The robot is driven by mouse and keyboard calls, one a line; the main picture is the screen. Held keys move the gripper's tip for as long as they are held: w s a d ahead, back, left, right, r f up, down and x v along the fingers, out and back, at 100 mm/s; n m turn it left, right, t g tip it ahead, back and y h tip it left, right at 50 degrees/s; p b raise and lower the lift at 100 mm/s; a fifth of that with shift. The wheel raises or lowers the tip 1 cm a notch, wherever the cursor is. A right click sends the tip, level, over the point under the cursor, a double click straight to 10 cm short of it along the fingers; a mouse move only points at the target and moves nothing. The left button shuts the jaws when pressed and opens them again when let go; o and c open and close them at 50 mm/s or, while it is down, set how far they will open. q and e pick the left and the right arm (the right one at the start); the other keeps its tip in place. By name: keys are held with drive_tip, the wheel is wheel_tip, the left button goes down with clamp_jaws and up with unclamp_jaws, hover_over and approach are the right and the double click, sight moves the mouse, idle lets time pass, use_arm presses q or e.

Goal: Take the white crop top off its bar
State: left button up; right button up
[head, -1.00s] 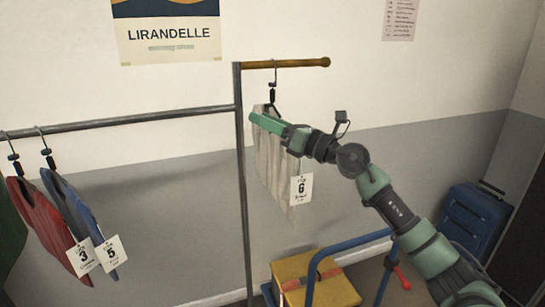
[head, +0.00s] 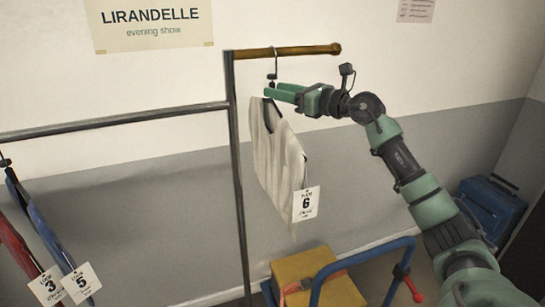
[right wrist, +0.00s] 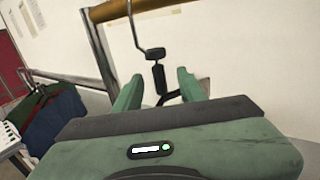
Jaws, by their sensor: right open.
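The white crop top (head: 275,155), with a tag marked 6 (head: 306,204), hangs from a dark hanger (head: 276,68) hooked over the short wooden bar (head: 290,51). My right gripper (head: 268,89) is open at the hanger's neck, just above the top's shoulders and below the bar. In the right wrist view, the hanger's dark neck (right wrist: 158,78) shows between the two green fingers of my right gripper (right wrist: 157,88), with a gap on each side. The hook runs up to the wooden bar (right wrist: 125,8). My left gripper is not in view.
A metal rack upright (head: 240,180) stands left of the top. Red (head: 18,247) and blue (head: 45,235) garments hang from the lower rail (head: 120,120). A yellow box (head: 305,275) on a blue-framed cart (head: 350,258) stands below. A blue suitcase (head: 490,208) is at right.

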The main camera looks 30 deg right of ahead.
drive_tip(key=p+x, duration=0.2)
drive_tip(key=x, duration=0.1)
drive_tip(key=p+x, duration=0.1)
drive_tip(key=shift+w+a+f, duration=0.1)
drive_tip(key=shift+w+f, duration=0.15)
drive_tip(key=shift+w, duration=0.1)
drive_tip(key=shift+w+a+f, duration=0.15)
drive_tip(key=shift+w+a, duration=0.05)
drive_tip(key=shift+w, duration=0.15)
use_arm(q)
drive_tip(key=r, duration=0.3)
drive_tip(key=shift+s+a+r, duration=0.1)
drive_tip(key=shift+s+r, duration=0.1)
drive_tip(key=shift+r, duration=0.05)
use_arm(e)
clamp_jaws()
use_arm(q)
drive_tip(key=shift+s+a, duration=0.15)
